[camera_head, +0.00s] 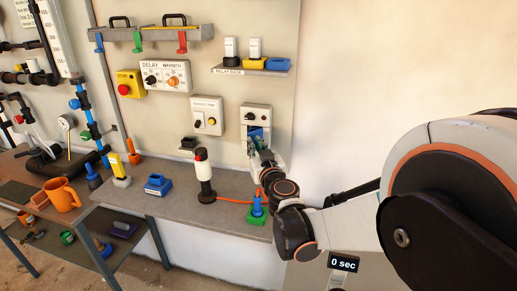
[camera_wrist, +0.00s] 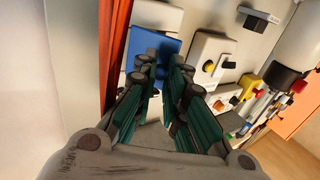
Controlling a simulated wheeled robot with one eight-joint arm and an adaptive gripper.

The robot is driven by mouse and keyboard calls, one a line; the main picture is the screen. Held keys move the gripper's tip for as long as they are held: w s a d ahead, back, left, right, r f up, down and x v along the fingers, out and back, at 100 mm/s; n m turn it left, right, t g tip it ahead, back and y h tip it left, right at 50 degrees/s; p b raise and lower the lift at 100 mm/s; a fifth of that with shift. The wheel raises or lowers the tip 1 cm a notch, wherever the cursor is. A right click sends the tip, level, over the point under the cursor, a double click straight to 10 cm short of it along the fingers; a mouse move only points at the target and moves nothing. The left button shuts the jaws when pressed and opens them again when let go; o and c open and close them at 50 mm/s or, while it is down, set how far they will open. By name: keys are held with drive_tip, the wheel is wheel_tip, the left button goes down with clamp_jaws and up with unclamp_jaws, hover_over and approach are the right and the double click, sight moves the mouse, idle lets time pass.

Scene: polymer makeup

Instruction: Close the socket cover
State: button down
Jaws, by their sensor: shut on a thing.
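The blue socket cover (camera_head: 256,132) is on the lower part of a white wall box (camera_head: 256,110), which has knobs along its top. In the wrist view the cover (camera_wrist: 152,46) is a blue plate at the fingertips, with part of the white box (camera_wrist: 158,18) beside it. My gripper (camera_head: 256,143) is at the wall against the lower part of the box. In the wrist view its teal-padded fingers (camera_wrist: 163,68) are close together at the cover and seem to hold its edge. The fingers hide part of the cover and the socket behind it.
A white panel with a dark knob (camera_head: 206,115) is on the wall to the left. A black-and-white cylinder (camera_head: 203,172) with an orange cord stands on the grey bench (camera_head: 228,217). A blue and green piece (camera_head: 257,212) is at its right end, below my arm.

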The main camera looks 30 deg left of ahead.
drive_tip(key=w+a+m+t+h, duration=0.1)
drive_tip(key=a+m+t+h, duration=0.5)
drive_tip(key=m+h, duration=0.4)
drive_tip(key=shift+w+a+m+h+p, duration=0.25)
drive_tip(key=shift+w+m+h+p, duration=0.05)
drive_tip(key=shift+h, duration=2.3)
drive_tip(key=shift+r, duration=0.1)
drive_tip(key=c, duration=1.6)
unclamp_jaws()
drive_tip(key=s+a, duration=0.1)
drive_tip(key=s, duration=1.1)
